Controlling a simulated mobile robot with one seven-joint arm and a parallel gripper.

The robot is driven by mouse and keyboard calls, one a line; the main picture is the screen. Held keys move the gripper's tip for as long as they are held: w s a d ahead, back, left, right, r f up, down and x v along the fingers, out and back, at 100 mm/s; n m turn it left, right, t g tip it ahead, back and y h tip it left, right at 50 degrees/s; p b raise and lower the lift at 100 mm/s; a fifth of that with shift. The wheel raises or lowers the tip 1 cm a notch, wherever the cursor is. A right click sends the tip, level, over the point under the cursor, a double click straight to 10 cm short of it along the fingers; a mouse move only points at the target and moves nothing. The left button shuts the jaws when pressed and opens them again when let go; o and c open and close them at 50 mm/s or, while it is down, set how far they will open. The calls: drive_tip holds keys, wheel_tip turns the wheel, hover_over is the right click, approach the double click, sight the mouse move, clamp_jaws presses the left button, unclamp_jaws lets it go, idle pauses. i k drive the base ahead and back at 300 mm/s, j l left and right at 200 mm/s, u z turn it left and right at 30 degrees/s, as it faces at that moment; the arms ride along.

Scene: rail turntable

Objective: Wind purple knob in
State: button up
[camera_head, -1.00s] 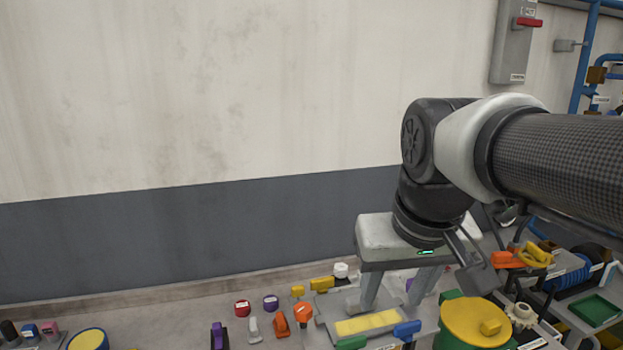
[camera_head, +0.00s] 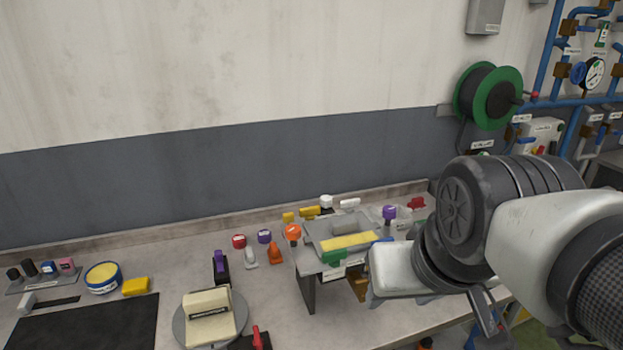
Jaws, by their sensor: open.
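Several purple parts show on the bench, and I cannot tell which the task means. A purple round-topped knob (camera_head: 389,212) stands just right of the grey box with the yellow panel (camera_head: 348,240). A short purple round knob (camera_head: 264,236) sits beside a red one. A purple lever-like part (camera_head: 219,261) stands upright on a dark base farther left. My gripper (camera_head: 395,272) is in front and to the right of the grey box, below the first knob in the picture. Its pale body shows; its fingers are hidden. It appears empty and apart from the purple parts.
An orange round knob (camera_head: 293,232), a red knob (camera_head: 239,241) and a green block (camera_head: 334,257) are close around the grey box. A cream block on a round plate (camera_head: 182,325) stands at front. A green reel (camera_head: 489,95) hangs on the wall. My arm covers the bench's right end.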

sight(388, 212)
drive_tip(key=i+l, duration=0.2)
drive_tip(key=l, duration=0.2)
drive_tip(key=i+l, duration=0.15)
drive_tip(key=l, duration=0.2)
drive_tip(key=i+l, duration=0.2)
drive_tip(key=l, duration=0.2)
